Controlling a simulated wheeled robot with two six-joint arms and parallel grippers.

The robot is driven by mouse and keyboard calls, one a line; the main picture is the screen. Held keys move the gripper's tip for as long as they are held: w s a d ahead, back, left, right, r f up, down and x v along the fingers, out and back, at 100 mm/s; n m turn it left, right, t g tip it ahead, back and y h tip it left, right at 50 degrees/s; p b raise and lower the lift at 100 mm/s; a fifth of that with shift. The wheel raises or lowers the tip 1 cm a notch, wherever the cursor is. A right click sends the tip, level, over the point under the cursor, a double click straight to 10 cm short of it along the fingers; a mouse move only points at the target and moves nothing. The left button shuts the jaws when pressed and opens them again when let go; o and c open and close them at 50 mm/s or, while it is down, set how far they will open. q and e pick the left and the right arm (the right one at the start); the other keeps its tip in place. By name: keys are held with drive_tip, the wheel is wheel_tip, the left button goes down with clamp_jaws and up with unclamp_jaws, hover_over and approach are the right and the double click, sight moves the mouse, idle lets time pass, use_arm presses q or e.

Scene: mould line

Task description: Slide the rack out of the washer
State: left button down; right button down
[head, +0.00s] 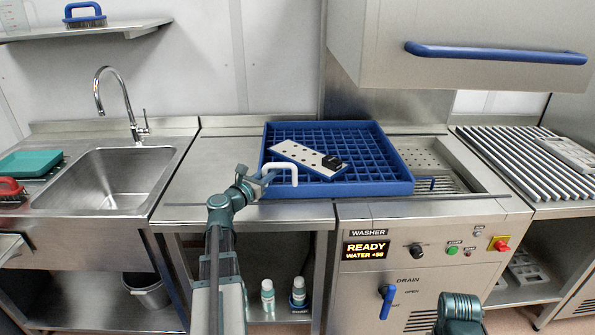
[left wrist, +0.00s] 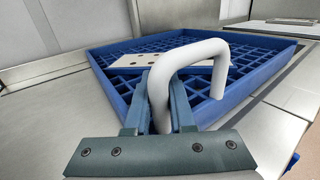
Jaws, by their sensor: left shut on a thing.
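The blue rack (head: 376,189) lies across the joint between the left steel counter (head: 220,180) and the washer (head: 430,240). Its left part is over the counter and its right part is over the washer's bed. A pale plate with holes and a dark end block (head: 306,158) lies slantwise in the rack. The left wrist view shows the handle (left wrist: 195,50) rising from between the fingers (left wrist: 160,105). My right gripper is not in view.
The washer hood (head: 465,85) is raised, with a blue bar handle (head: 495,52). The left counter is bare left of the rack, up to the sink (head: 112,180). A ribbed rack (head: 505,160) with a plate stands at right. The panel reads READY.

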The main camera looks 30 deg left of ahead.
use_arm(q)
drive_tip(key=s+a, duration=0.5)
drive_tip(key=a, duration=0.3)
drive_tip(key=s+a, duration=0.6)
drive_tip(key=a, duration=0.2)
drive_tip(key=s+a, duration=0.6)
drive_tip(key=a, duration=0.2)
drive_tip(key=c, duration=0.8)
unclamp_jaws()
drive_tip(key=shift+s, duration=0.1)
drive_tip(key=shift+o, duration=0.2)
drive_tip(key=s, duration=1.3)
drive_tip(key=shift+s+d, duration=0.2)
drive_tip(key=shift+s, duration=0.2)
